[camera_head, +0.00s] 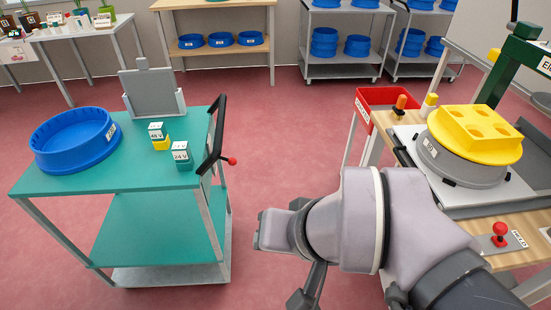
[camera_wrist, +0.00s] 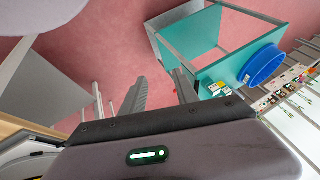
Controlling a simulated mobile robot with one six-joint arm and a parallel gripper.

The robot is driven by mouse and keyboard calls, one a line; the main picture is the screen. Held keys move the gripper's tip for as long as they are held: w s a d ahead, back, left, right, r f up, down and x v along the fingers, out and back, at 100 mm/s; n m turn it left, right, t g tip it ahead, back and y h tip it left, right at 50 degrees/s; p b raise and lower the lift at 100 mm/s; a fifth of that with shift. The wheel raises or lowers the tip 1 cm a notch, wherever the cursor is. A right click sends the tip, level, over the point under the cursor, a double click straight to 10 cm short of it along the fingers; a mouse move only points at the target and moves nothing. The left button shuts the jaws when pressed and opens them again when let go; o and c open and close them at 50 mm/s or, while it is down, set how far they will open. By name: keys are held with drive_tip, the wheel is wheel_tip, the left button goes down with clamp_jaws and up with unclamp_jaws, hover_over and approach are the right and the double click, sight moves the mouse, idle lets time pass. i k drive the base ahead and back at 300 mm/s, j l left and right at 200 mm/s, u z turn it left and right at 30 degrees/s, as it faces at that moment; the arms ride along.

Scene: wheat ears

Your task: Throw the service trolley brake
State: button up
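The service trolley (camera_head: 150,178) stands left of centre in the head view, with a teal top, a teal lower shelf and grey legs. A black upright handle (camera_head: 217,130) is on its right side. A small lever with a red knob (camera_head: 229,161) sticks out to the right beside the handle and looks like the brake.
On the trolley top are a blue round tray (camera_head: 75,140), a grey panel stand (camera_head: 153,92) and two labelled blocks, yellow (camera_head: 159,137) and green (camera_head: 182,157). A workbench with a yellow-topped round fixture (camera_head: 474,134) stands right. Pink floor is open between them.

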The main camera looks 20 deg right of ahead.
sight(232, 161)
drive_tip(key=i+j, duration=0.15)
drive_tip(key=j, duration=0.25)
drive_tip(key=i+j, duration=0.15)
drive_tip(key=j, duration=0.25)
drive_tip(key=i+j, duration=0.15)
drive_tip(key=i, duration=0.35)
drive_tip(key=u, duration=0.05)
